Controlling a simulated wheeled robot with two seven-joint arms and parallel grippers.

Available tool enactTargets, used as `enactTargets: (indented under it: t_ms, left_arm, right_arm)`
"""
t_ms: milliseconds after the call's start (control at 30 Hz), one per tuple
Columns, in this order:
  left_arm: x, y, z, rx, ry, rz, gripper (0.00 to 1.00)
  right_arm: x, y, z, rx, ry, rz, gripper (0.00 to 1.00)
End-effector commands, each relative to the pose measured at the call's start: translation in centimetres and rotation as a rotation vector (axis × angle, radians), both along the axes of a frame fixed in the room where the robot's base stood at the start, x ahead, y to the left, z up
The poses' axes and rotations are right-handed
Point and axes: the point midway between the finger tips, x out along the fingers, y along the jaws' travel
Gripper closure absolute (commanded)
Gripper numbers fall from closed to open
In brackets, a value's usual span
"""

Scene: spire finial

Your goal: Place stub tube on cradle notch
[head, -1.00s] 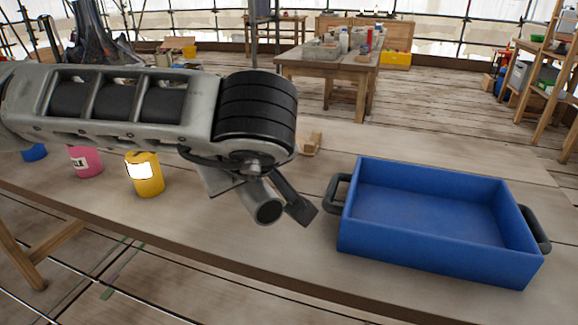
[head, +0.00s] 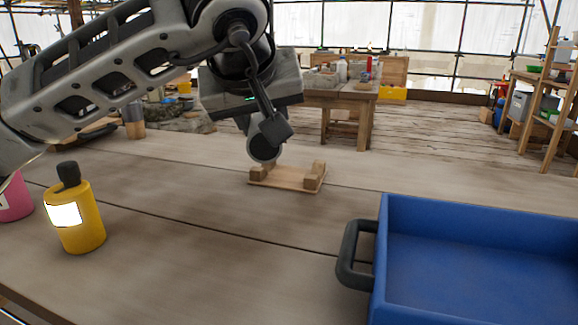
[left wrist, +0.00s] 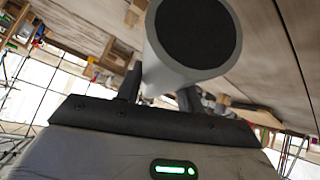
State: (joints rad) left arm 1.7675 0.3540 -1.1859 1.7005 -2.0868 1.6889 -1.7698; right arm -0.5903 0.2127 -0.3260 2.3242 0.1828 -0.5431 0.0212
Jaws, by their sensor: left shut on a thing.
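The stub tube (head: 257,139) is a short grey cylinder with a dark round end. My left gripper (head: 268,128) is shut on it. In the head view the tube hangs tilted at the back left edge of the cradle (head: 288,184), a flat wooden board with two raised blocks. The tube covers part of the left block; I cannot tell whether they touch. In the left wrist view the tube (left wrist: 195,35) lies across the fingertips (left wrist: 158,92) with its dark end facing the camera. My right gripper is not in view.
A blue tray (head: 384,262) with dark handles stands at the right front of the wooden table. A yellow bottle (head: 85,225) and part of a pink one (head: 14,200) stand at the left. The tabletop between the bottles and the tray is clear.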

Motion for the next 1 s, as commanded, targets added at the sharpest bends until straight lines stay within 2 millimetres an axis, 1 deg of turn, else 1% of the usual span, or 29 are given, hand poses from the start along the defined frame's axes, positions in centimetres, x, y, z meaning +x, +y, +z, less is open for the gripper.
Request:
enactTargets:
  t_ms: [33,200,267,300,400,500,667,767,800,900,1000]
  left_arm:
    - [1.2,-0.5,-0.8,-0.002,0.003,0.003,0.94]
    - [5.2,-1.9,-2.7,-0.003,0.003,0.002,0.94]
    - [6.6,-2.3,-3.4,-0.002,0.002,0.002,0.94]
    - [7.1,-2.5,-4.5,-0.002,0.004,0.002,0.94]
    - [8.5,-2.9,-6.2,-0.002,0.002,0.002,0.94]
    - [9.5,-3.2,-7.3,0.000,0.000,0.000,0.94]
    - [10.2,-3.4,-7.9,-0.002,-0.002,0.001,0.94]
    - [10.6,-3.6,-8.7,-0.001,-0.001,0.000,0.94]
    - [10.9,-3.7,-9.2,-0.001,0.000,0.001,0.94]
    - [10.8,-3.7,-11.2,-0.001,0.001,-0.001,0.94]
    - [10.8,-3.7,-12.0,-0.002,-0.001,-0.001,0.94]
  right_arm:
    - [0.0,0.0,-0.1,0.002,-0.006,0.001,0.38]
    - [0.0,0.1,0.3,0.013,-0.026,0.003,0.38]
    - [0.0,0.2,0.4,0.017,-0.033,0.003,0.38]
    - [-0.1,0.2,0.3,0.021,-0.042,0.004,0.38]
    - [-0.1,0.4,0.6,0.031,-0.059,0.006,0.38]
    - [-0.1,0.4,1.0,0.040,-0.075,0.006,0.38]
    - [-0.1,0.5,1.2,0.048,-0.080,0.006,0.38]
    - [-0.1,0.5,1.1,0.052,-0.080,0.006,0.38]
    - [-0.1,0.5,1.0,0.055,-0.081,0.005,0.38]
    - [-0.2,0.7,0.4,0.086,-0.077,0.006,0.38]
    - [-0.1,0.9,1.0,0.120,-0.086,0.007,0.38]
